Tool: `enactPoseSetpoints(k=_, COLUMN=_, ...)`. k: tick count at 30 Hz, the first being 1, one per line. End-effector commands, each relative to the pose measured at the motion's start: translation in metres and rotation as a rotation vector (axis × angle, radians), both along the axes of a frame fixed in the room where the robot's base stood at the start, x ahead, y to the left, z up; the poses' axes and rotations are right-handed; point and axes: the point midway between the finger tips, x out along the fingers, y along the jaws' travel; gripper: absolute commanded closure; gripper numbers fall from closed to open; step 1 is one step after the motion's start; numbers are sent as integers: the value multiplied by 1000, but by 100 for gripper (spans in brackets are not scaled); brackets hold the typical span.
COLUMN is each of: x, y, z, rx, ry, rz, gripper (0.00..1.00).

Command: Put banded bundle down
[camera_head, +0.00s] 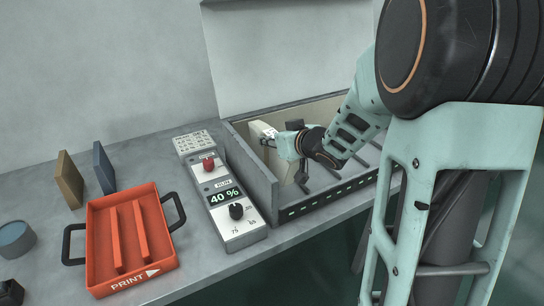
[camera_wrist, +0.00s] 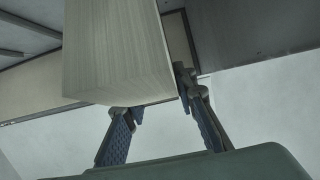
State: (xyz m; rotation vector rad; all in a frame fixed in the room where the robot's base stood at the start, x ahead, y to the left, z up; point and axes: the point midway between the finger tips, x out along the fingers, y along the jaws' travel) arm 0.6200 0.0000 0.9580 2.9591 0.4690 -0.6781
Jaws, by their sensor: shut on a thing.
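The banded bundle (camera_head: 264,137) is a pale, cream-coloured block inside the left part of the grey open machine bay (camera_head: 262,190). It also shows large in the wrist view (camera_wrist: 112,52), with fine lines along its face. My gripper (camera_head: 283,143) reaches in from the right and is shut on the bundle. Its two dark fingers (camera_wrist: 157,92) show in the wrist view at the bundle's lower end. A dark band shows on the bundle near the fingers. The bundle's underside is hidden, so I cannot tell whether it touches the bay floor.
A control panel (camera_head: 228,205) with a red button, a black knob and a 40 % display stands left of the bay. An orange-red tray (camera_head: 108,262) marked PRINT, with two black handles, lies further left. Tan (camera_head: 70,180) and dark blue (camera_head: 104,168) boards stand behind it.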

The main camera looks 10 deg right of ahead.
Motion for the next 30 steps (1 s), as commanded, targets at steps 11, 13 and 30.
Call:
enactPoseSetpoints(k=11, x=1, y=0, z=-38, rx=-1, ry=-3, rz=1, gripper=100)
enactPoseSetpoints(k=13, x=1, y=0, z=-37, rx=-1, ry=-3, rz=1, gripper=100)
enactPoseSetpoints(k=30, x=0, y=0, z=-42, rx=-1, ry=2, rz=0, gripper=57)
